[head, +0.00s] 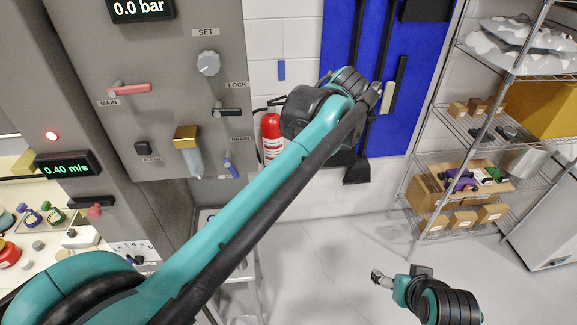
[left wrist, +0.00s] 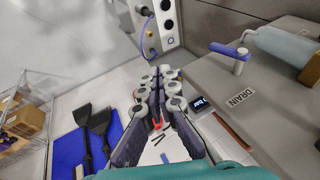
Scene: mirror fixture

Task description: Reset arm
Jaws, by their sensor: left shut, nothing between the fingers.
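My left arm reaches from the lower left across the head view, its upper bend in front of the blue tool board (head: 396,131). I cannot make out its gripper in the head view. In the left wrist view my left gripper (left wrist: 158,85) is shut and empty, pointing up the picture. The grey panel lies to its right, and the blue tool board (left wrist: 72,150) to its lower left. My right gripper (head: 379,278) is low over the floor at lower right in the head view, pointing left; it is too small to tell its jaw state.
The grey panel (head: 150,60) carries a red MAIN handle (head: 130,88), a black LOCK handle (head: 228,112) and a blue DRAIN handle (head: 229,160). A red extinguisher (head: 271,135) stands behind my arm. Wire shelves (head: 428,160) with boxes stand right. Middle floor is clear.

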